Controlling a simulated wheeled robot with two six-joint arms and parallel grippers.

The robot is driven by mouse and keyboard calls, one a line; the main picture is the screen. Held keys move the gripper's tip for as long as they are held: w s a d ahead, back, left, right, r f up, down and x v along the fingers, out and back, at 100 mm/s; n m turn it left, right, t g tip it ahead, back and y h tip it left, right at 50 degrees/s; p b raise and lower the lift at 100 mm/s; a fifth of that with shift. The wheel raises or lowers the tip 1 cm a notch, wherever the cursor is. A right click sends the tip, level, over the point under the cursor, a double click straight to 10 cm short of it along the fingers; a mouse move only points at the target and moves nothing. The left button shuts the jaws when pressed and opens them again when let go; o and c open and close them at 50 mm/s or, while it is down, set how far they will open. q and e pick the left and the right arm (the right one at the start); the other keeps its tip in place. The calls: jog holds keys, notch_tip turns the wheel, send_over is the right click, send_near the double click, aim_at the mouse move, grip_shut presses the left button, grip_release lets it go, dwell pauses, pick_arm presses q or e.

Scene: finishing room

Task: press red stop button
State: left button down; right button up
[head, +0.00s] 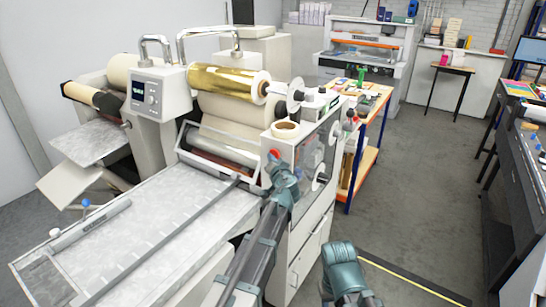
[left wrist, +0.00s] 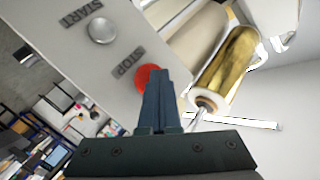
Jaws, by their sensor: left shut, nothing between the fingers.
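The red stop button (head: 274,154) sits on the white side panel of the laminating machine (head: 300,148). In the left wrist view the red button (left wrist: 146,76) shows beside the STOP label (left wrist: 128,62). My left gripper (head: 279,164) is shut and empty, with its fingertips (left wrist: 157,75) overlapping the button's right side in the wrist view. I cannot tell whether they touch it. A silver start button (left wrist: 102,31) with a START label is on the same panel. My right gripper is not clearly in view; a teal part of my own arm shows at the bottom of the head view.
A gold foil roll (head: 228,82) lies above the panel, and also shows close to my left gripper in the wrist view (left wrist: 234,62). A feed table (head: 150,220) extends toward the front left. An orange-edged bench (head: 370,100) stands behind; grey floor (head: 420,180) is open to the right.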

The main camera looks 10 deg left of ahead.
pick_arm(q)
jog(key=shift+s+a, duration=0.25)
jog(key=shift+s, duration=0.5)
jog(key=shift+s, duration=0.1)
jog(key=s, duration=0.1)
jog(key=s+a, duration=0.1)
jog(key=s, duration=0.2)
jog(key=shift+s+a, duration=0.25)
jog(key=shift+a, duration=0.1)
dwell(0.5)
jog(key=s+d+f+n+g+h+b, duration=0.1)
jog(key=s+d+f+g, duration=0.3)
jog(key=s+f, duration=0.45)
jog(key=s+d+f+n+g+h+b, duration=0.1)
jog(key=s+d+f+g, duration=0.3)
jog(key=s+f, duration=0.45)
jog(key=s+d+f+m+g+h, duration=0.1)
jog(key=s+d+f+g+h, duration=0.1)
jog(key=s, duration=0.6)
jog(key=s+d+f+m+g+h, duration=0.1)
jog(key=s+d+f+m+g, duration=0.1)
jog(key=s+d+g, duration=0.3)
jog(key=s+d+b, duration=0.1)
jog(key=s, duration=0.3)
jog(key=shift+d+f+h, duration=0.2)
jog(key=shift+f+h, duration=0.1)
jog(key=shift+h, duration=0.1)
